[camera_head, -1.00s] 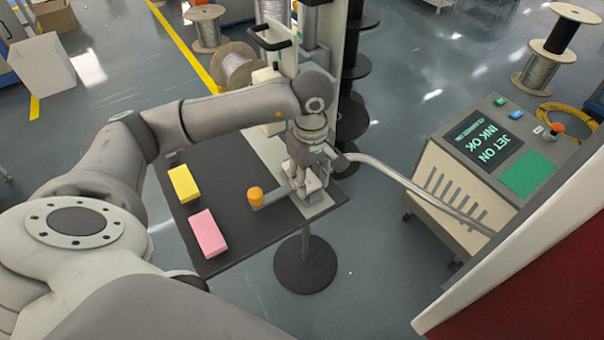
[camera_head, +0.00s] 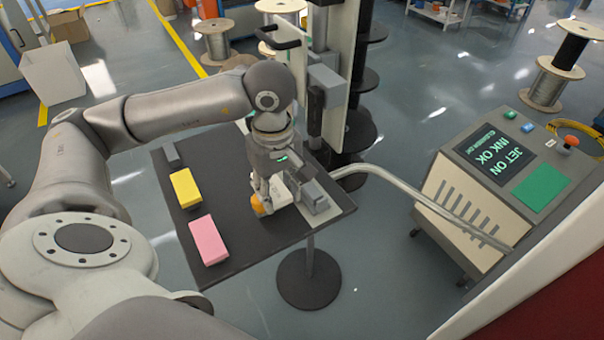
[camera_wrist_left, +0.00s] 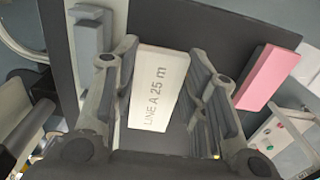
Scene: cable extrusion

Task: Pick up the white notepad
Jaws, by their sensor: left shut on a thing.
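The white notepad (camera_wrist_left: 158,88) is a white block printed "LINE A 25 m". In the left wrist view it stands between the two fingers of my left gripper (camera_wrist_left: 162,62), which is shut on its sides. In the head view my left gripper (camera_head: 268,202) points down over the dark tabletop, beside an orange knob (camera_head: 260,208). A pale part of the notepad (camera_head: 281,193) shows beside the fingers; the rest is hidden. I cannot tell whether the notepad touches the tabletop. My right gripper is not in view.
A yellow block (camera_head: 186,188) and a pink block (camera_head: 208,240) lie on the dark table (camera_head: 262,238), left of my gripper. A grey fixture (camera_head: 314,197) stands close on its right. A curved pipe (camera_head: 400,178) runs to the printer console (camera_head: 495,170).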

